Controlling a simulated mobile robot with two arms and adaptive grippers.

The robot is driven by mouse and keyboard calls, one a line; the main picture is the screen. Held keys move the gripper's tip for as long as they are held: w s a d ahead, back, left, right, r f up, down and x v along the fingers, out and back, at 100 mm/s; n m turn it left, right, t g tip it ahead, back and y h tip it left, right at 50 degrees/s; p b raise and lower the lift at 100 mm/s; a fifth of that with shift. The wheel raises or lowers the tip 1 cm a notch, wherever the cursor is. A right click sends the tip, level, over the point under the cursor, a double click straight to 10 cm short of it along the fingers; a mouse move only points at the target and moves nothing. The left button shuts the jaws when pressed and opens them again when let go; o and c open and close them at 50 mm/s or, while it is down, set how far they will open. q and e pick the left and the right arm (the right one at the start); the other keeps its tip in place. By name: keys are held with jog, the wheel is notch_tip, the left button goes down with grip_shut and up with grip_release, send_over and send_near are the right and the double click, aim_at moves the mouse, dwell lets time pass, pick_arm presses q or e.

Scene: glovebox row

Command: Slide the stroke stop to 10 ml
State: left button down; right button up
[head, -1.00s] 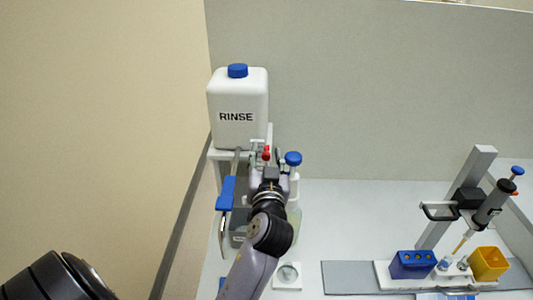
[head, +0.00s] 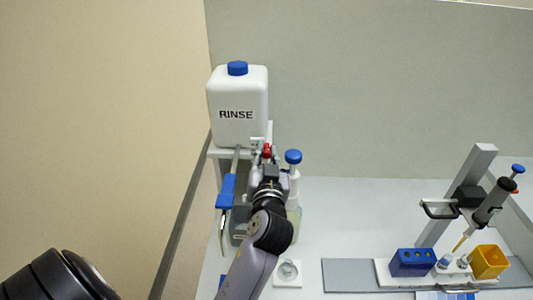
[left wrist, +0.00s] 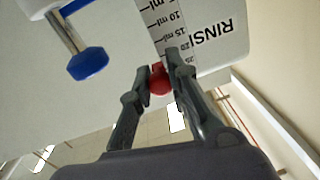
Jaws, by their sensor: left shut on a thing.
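The red stroke stop (left wrist: 160,80) sits between the fingers of my left gripper (left wrist: 164,68) in the left wrist view. The fingers are shut on it. A printed ml scale (left wrist: 168,25) runs beside it; the stop is near the low end of the visible marks, around 20 to 25, but the fingers hide its exact reading. In the head view the red stop (head: 267,150) shows just beyond my left gripper (head: 267,160), in front of the white RINSE bottle (head: 237,95). My right gripper is not in view.
A blue-capped part (head: 293,157) stands just right of the gripper. A blue handle (head: 227,190) is to its left. A pipette stand (head: 440,222), blue rack (head: 411,264) and yellow box (head: 489,261) stand at right. The counter between is mostly clear.

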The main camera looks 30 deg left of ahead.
aim_at(267, 151)
pick_arm(q)
notch_tip(267, 151, down, 5)
jog(key=b, duration=0.4)
jog(key=shift+r+b, duration=0.15)
jog(key=shift+b, duration=0.15)
jog(key=c, duration=1.5)
grip_release()
notch_tip(267, 151, up, 10)
